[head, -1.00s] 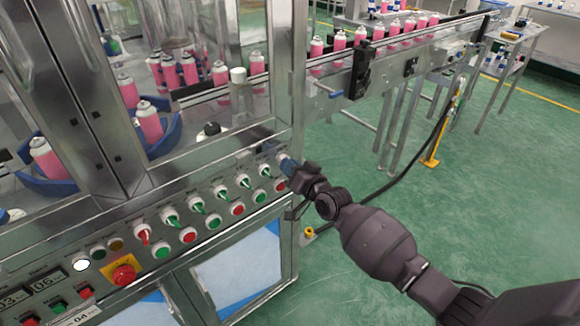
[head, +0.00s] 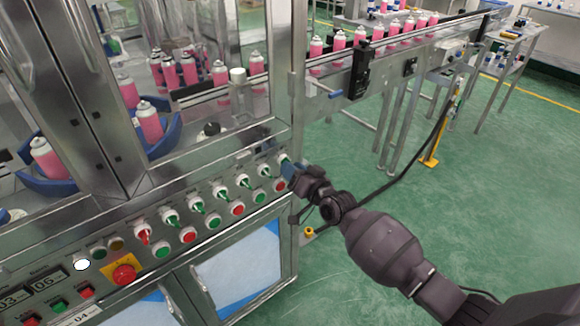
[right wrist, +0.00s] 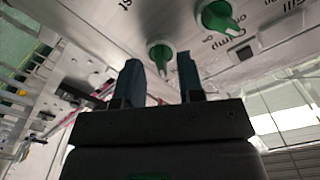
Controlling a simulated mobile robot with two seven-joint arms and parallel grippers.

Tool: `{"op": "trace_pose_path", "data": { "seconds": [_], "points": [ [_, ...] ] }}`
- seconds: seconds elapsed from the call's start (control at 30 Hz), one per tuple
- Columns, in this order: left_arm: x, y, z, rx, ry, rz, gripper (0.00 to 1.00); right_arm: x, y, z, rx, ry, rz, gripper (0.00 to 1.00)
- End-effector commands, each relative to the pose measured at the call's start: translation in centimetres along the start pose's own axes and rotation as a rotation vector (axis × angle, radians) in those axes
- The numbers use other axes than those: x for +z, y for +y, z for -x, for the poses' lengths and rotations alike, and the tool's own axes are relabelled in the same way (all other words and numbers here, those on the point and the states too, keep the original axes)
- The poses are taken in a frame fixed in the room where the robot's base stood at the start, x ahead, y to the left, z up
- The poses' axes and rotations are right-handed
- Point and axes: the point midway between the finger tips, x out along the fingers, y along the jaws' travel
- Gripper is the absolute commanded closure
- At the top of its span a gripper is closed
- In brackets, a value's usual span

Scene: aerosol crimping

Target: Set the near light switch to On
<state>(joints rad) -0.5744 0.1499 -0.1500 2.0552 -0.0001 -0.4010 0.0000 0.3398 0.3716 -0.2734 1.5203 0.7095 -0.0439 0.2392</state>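A row of rotary switches with green handles runs along the sloped machine panel. The rightmost switch (head: 284,159) is beside my right gripper (head: 292,170), partly hidden by its fingers. In the right wrist view a green-handled switch (right wrist: 161,55) sits beyond the gap between the blue fingertips of my right gripper (right wrist: 160,75). The fingers are apart with nothing held between them. A second green switch (right wrist: 218,17) is to the upper right. I cannot read which label is the light switch or tell the end switch's setting for sure. My left gripper is out of view.
Below the row are red and green push buttons (head: 238,209). A red emergency button (head: 123,274) on a yellow plate is at the lower left. A steel machine post (head: 291,95) stands just behind my gripper. A conveyor with pink cans (head: 339,40) is behind; green floor is open at right.

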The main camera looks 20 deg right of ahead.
Motion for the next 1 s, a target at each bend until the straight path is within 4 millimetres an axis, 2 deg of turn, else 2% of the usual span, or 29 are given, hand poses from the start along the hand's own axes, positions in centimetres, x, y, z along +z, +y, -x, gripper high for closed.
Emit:
{"op": "trace_pose_path", "data": {
  "seconds": [0.3, 0.5, 0.7, 1.0],
  "points": [
    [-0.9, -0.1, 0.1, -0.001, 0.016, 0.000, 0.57, -0.1, 0.0, 5.6, 0.001, 0.000, 0.001, 0.65],
    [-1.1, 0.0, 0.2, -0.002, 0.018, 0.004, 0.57, -0.1, 0.0, 8.1, 0.000, 0.001, 0.001, 0.65],
    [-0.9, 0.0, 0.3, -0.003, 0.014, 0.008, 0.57, -0.1, -0.1, 9.1, 0.000, 0.001, 0.000, 0.65],
    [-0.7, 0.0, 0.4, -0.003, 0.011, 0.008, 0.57, 0.0, 0.0, 9.1, 0.000, 0.001, -0.001, 0.65]
  ]
}}
